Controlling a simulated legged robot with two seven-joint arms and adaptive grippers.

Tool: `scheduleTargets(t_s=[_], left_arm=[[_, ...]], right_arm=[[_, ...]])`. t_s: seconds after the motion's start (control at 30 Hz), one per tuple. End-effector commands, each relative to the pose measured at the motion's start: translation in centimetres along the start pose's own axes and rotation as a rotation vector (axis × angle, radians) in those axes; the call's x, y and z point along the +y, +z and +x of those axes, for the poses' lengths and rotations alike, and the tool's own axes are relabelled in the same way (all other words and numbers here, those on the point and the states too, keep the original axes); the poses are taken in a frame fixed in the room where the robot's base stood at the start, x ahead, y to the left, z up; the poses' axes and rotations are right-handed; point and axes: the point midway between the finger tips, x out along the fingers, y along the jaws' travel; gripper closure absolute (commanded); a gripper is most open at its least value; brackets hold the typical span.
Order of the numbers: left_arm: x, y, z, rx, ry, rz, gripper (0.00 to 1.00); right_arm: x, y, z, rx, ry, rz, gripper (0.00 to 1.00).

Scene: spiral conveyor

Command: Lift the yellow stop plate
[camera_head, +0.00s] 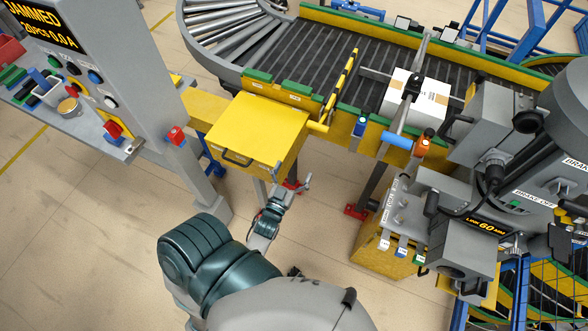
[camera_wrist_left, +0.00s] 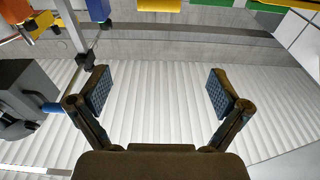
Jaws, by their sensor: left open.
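A narrow yellow plate (camera_head: 341,88) stands slanted across the roller conveyor, with a yellow stub at its near end; it looks like the stop plate. I cannot identify the stop plate in that view. My right gripper is not in view.
A white carton (camera_head: 415,98) sits on the conveyor (camera_head: 300,50) right of the slanted plate. Grey machinery (camera_head: 465,225) crowds the right. A grey control post (camera_head: 150,120) stands left. Open floor (camera_head: 110,230) lies at lower left.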

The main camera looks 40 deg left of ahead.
Motion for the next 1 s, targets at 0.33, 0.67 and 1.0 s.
scheduleTargets(t_s=[0.33, 0.67, 1.0], left_arm=[[0.0, 0.0, -0.1, 0.000, 0.000, 0.000, 0.00], [0.0, 0.1, -5.4, -0.006, -0.001, 0.001, 0.00], [0.0, 0.1, -11.3, -0.003, -0.001, -0.001, 0.00]], right_arm=[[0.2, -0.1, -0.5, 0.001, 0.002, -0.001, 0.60], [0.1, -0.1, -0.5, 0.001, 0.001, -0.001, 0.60], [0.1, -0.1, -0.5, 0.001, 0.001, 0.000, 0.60]])
